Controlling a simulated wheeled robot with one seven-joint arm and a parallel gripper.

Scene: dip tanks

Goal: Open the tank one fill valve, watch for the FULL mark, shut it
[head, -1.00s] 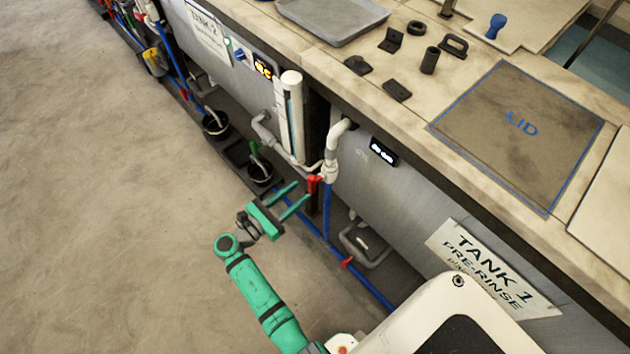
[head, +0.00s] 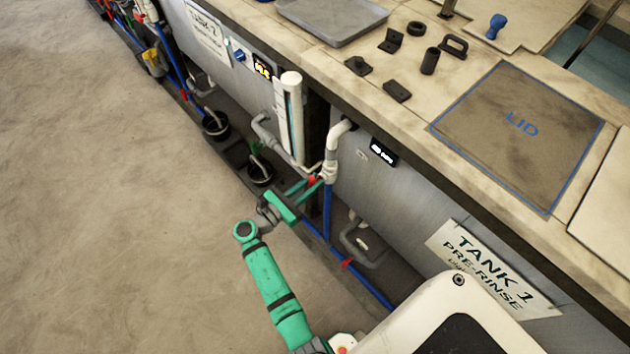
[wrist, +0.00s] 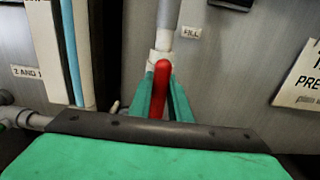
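The red valve handle (head: 312,180) sits on the grey pipe at the tank one front. In the wrist view the red handle (wrist: 161,88) points up, below a small FILL label (wrist: 191,33). My gripper (head: 316,182) is at the handle, its green fingers one on each side. In the wrist view my gripper (wrist: 163,98) looks open around the handle; contact is not clear. Tank one (head: 400,205) carries a PRE-RINSE sign (head: 492,268). A white upright tube (head: 291,115) with a teal strip stands to the left; no FULL mark is readable.
A blue pipe (head: 327,215) with another red handle (head: 347,264) runs low below tank one. A black bucket (head: 260,173) stands close behind my gripper. A small display (head: 383,152) is on the tank; its digits are unreadable. The floor (head: 110,210) at left is clear.

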